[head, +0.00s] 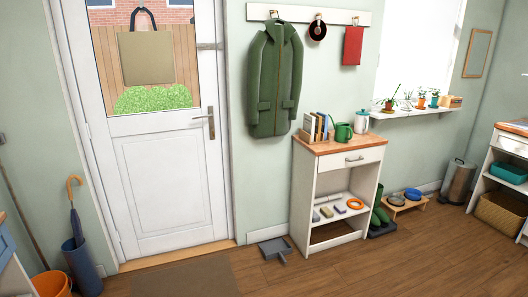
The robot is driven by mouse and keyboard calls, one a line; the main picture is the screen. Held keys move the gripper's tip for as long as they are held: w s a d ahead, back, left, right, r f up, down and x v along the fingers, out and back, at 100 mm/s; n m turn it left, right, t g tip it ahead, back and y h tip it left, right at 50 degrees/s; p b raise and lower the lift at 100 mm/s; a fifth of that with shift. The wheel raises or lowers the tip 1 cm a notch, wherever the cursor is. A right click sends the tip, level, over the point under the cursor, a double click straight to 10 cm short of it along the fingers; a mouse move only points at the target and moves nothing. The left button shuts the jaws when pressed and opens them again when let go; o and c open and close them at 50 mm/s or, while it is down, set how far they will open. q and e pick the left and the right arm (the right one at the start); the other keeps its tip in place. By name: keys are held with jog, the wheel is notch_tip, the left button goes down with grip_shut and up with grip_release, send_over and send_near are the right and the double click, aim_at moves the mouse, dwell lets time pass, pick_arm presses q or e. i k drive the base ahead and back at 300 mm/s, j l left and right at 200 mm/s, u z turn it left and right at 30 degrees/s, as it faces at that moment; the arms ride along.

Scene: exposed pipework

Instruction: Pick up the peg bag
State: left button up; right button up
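No bag is marked as the peg bag, and I cannot tell which it is. A tan, flat bag (146,58) with a dark looped handle hangs in front of the door's glass pane. A small red, flat item (353,46) hangs from the right hook of the white wall rail (299,13); it may be a pouch or bag. Neither of my grippers shows in the head view.
A green coat (275,80) and a dark round item (317,31) also hang from the rail. A wooden-topped cabinet (330,144) with books and a green watering can (343,132) stands below. A dustpan (276,249) lies on the floor.

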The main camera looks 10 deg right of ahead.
aim_at(354, 35)
jog(key=i+l+z, duration=0.25)
jog(key=i+z, duration=0.2)
jog(key=i, duration=0.4)
jog(key=i+j+z, duration=0.1)
jog(key=i+z, duration=0.4)
jog(key=i, duration=0.35)
